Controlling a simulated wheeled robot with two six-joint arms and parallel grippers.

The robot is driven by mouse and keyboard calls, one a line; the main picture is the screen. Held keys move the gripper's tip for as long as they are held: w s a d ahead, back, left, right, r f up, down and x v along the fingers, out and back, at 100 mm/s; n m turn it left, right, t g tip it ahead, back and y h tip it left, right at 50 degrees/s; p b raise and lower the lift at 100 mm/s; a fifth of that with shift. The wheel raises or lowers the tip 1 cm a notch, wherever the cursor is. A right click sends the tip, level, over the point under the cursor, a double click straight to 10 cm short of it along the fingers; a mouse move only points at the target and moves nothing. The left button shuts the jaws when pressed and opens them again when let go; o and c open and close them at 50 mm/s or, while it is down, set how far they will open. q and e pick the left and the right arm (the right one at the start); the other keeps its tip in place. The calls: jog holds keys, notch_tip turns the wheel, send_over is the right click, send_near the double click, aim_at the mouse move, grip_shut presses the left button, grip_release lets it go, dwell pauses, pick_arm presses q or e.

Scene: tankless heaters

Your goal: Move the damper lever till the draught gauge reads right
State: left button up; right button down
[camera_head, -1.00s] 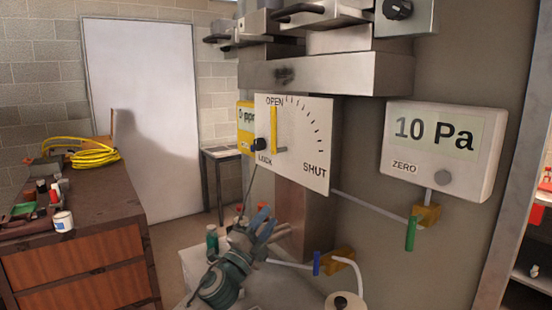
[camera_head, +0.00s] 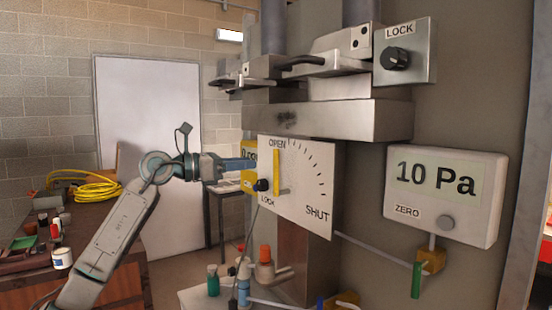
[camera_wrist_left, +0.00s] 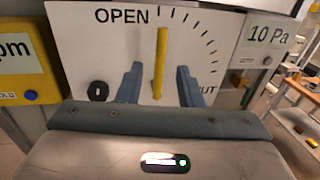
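The damper lever (camera_head: 276,172) is a yellow bar standing upright on a white dial plate (camera_head: 315,185) marked OPEN at the top and SHUT at lower right. It points up near OPEN. A black LOCK knob (camera_head: 262,185) sits at the plate's lower left. The draught gauge (camera_head: 440,190) is a white box reading 10 Pa. My left gripper (camera_head: 248,163) is level with the lever, just left of the plate. In the left wrist view my left gripper (camera_wrist_left: 159,85) is open, its fingers on either side of the lever (camera_wrist_left: 161,62), with visible gaps. My right gripper is out of view.
A yellow ppm meter (camera_wrist_left: 18,70) is beside the plate, partly hidden behind it in the head view. A second LOCK knob box (camera_head: 404,55) is above the gauge. Bottles (camera_head: 213,281) and pipes are below. A bench (camera_head: 115,290) with yellow hose (camera_head: 95,187) is at left.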

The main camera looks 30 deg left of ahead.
aim_at(276, 161)
pick_arm(q)
jog(key=p+x, duration=0.4)
jog(key=x, duration=0.5)
jog(key=shift+d+r, duration=0.1)
grip_shut()
